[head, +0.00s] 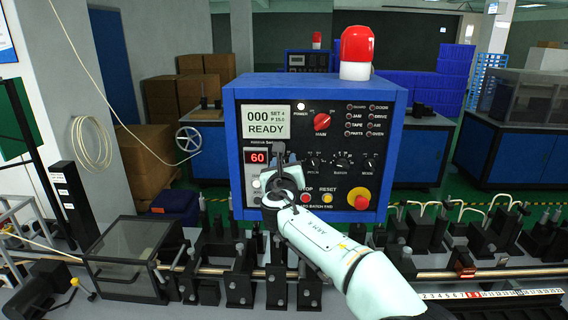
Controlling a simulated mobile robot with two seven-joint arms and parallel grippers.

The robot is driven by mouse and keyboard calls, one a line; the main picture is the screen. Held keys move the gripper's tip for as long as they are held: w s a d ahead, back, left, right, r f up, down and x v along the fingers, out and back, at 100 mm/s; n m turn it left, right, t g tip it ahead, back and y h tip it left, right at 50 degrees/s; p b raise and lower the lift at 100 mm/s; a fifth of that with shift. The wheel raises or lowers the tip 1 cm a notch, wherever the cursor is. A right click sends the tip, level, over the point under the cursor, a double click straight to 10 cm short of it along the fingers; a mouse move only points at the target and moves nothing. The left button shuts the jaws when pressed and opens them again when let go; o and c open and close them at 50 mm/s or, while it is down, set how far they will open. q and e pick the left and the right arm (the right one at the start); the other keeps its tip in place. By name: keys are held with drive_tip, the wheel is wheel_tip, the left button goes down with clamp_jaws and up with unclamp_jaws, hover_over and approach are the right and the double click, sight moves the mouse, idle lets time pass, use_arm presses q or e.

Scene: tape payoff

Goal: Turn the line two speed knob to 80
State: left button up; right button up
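A blue control box (233,140) with a dark front panel stands at the middle of the bench. Its small red display (257,157) reads 60. A larger screen (266,122) reads 000 and READY. My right gripper (281,172) is at the panel's lower left, just right of and below the red display. It covers the part of the panel behind it, so any knob there is hidden. I cannot tell whether it touches the panel or whether its fingers are open or shut. Small black knobs (344,163) are to its right. My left gripper is not in view.
Near my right gripper are a red stop button (306,197), a yellow reset button (327,196) and a red mushroom button (358,197). A red main switch (322,121) is above. Black fixtures and a rail (435,274) line the bench below. A clear-lidded box (130,252) is left.

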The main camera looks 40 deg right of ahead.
clamp_jaws()
drive_tip(key=shift+s+d+m+b, duration=0.15)
drive_tip(key=shift+m+b, duration=0.7)
drive_tip(key=shift+m, duration=0.85)
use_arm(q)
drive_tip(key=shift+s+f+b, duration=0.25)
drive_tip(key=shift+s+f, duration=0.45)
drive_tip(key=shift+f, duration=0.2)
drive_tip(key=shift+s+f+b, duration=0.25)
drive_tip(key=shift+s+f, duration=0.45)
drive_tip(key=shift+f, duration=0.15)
use_arm(e)
drive_tip(key=shift+s+d+m, duration=0.1)
drive_tip(key=shift+d+m, duration=0.05)
drive_tip(key=shift+m, duration=1.15)
drive_tip(key=shift+r, duration=0.1)
unclamp_jaws()
